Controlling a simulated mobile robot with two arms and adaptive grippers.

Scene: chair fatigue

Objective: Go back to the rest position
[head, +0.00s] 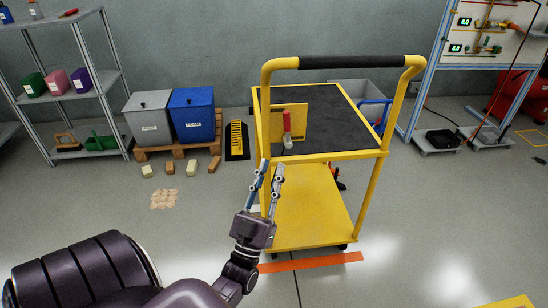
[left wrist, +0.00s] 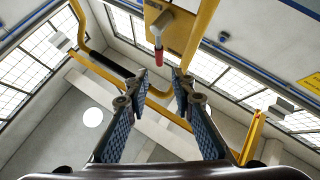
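My left gripper (head: 272,170) points upward in front of the yellow cart (head: 310,200). It also shows in the left wrist view (left wrist: 160,95), with its two fingers apart and nothing between them. A red and white cylindrical item (head: 287,130) is at a yellow panel on the cart, above and beyond the fingertips. Its red end (left wrist: 158,55) shows in the left wrist view, apart from the fingers. My right gripper is in neither view.
The cart's black handle bar (head: 352,62) rises close by. Grey and blue bins (head: 193,115) stand on a wooden pallet at left, near a metal shelf (head: 75,88). A blue-framed test stand (head: 430,75) is at right. An orange floor strip (head: 310,262) crosses before the cart.

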